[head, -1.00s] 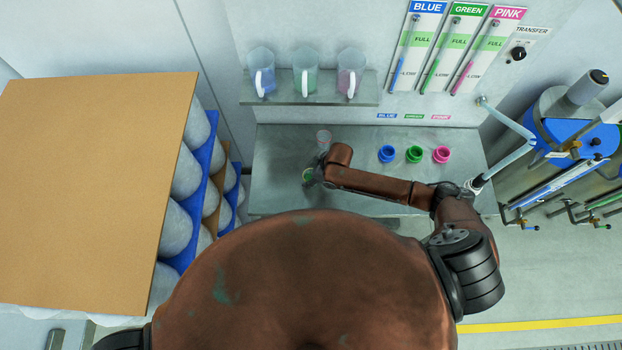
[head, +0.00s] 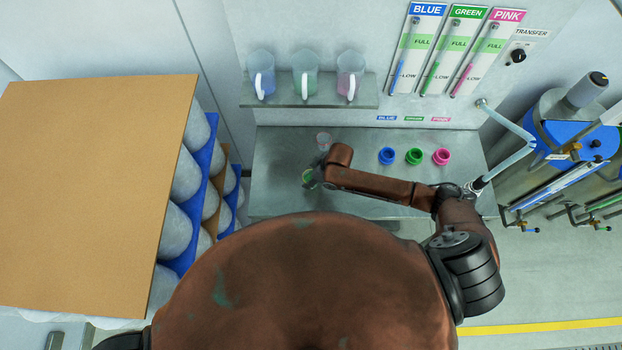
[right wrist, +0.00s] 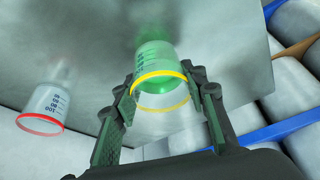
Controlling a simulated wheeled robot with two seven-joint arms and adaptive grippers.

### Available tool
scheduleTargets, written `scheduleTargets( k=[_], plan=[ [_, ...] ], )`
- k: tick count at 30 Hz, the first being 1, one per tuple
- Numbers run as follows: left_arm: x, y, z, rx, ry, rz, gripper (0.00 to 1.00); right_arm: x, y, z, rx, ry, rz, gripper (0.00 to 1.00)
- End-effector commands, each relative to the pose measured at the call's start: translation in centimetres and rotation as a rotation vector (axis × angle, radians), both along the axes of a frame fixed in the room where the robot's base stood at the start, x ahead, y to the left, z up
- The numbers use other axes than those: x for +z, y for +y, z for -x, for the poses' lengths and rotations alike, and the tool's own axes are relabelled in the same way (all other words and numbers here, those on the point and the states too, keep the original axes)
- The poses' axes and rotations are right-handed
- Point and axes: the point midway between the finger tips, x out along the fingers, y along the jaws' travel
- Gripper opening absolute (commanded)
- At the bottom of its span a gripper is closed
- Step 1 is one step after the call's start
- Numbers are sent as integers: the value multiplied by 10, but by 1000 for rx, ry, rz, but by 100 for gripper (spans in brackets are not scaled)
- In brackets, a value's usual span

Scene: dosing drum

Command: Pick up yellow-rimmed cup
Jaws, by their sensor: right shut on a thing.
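The yellow-rimmed cup (right wrist: 157,75) is clear with dark graduations and a green tint; it sits between the fingers in the right wrist view. In the head view the cup (head: 308,175) shows small and greenish near the bench's left part, partly hidden by my gripper. My right gripper (head: 316,181) is shut on the cup, one finger on each side in the right wrist view (right wrist: 160,82). I cannot tell whether the cup's base touches the bench. My left gripper is not in view.
A red-rimmed clear cup (right wrist: 42,108) stands close by, behind my gripper in the head view (head: 323,138). Three jugs stand on a shelf (head: 318,102) above.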

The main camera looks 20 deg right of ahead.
Motion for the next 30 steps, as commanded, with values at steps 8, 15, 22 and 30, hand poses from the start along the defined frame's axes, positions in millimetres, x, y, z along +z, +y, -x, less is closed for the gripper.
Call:
scheduleTargets(
  k=[8,15,22,30],
  plan=[
    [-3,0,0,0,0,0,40,25,-2,4,2,-1,0,14],
    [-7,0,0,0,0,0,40,49,-10,22,2,-2,-1,14],
    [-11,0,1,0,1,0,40,72,-18,40,1,-3,0,14],
    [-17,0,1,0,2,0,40,88,-30,68,1,0,1,14]
  ],
)
